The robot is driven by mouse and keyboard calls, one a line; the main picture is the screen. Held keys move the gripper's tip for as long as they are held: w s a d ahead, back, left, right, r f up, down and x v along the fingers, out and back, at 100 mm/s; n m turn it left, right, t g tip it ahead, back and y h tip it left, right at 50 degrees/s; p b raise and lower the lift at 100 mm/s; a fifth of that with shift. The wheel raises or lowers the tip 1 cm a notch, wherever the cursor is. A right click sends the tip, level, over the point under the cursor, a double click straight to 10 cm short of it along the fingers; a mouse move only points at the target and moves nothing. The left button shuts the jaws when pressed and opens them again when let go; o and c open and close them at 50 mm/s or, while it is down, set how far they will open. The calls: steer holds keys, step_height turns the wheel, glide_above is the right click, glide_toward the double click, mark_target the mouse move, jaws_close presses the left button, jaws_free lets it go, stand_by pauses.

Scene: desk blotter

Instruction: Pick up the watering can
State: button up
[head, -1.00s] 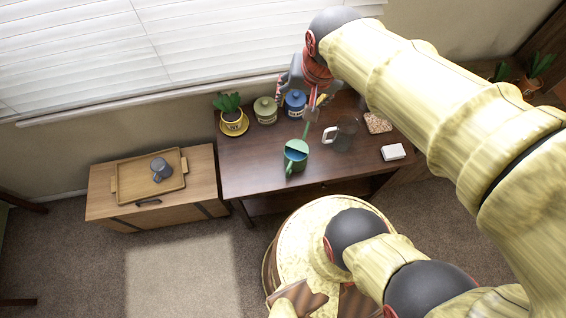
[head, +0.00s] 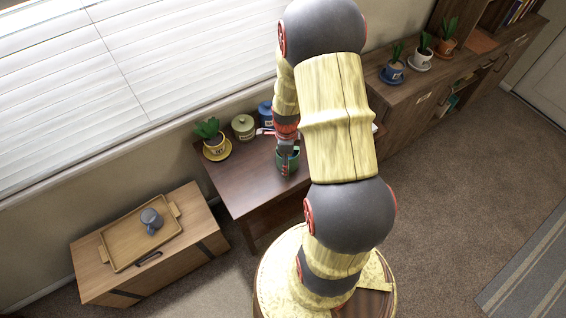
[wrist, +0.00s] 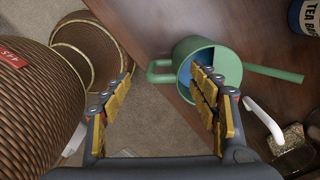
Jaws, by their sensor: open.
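The green watering can (wrist: 226,58) stands on the dark wooden desk (head: 240,182), with its long spout pointing right and its handle loop (wrist: 158,70) on the left in the wrist view. In the head view the can (head: 287,166) is partly hidden by my gripper (head: 287,146), which is right above it. In the wrist view my gripper (wrist: 165,88) is open and empty. Its right finger overlaps the can's opening and its left finger is out to the left of the handle. The handle shows between the fingers; I cannot tell whether anything touches.
A clear mug with a white handle (wrist: 264,120) and a speckled block (wrist: 292,138) are near the can. A blue tea jar (wrist: 308,14), a green jar (head: 243,127) and a potted plant (head: 211,140) stand behind. A tray (head: 125,255) with a grey mug (head: 151,218) is on the left cabinet.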

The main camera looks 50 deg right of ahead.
steer(key=f+b, duration=0.1)
steer(key=f, duration=0.1)
steer(key=f+b, duration=0.1)
steer(key=f, duration=0.4)
steer(key=shift+d+f+b, duration=0.3)
steer(key=shift+d+b, duration=0.05)
steer(key=shift+b, duration=0.05)
steer(key=shift+s, duration=0.1)
steer(key=c, duration=1.5)
jaws_close()
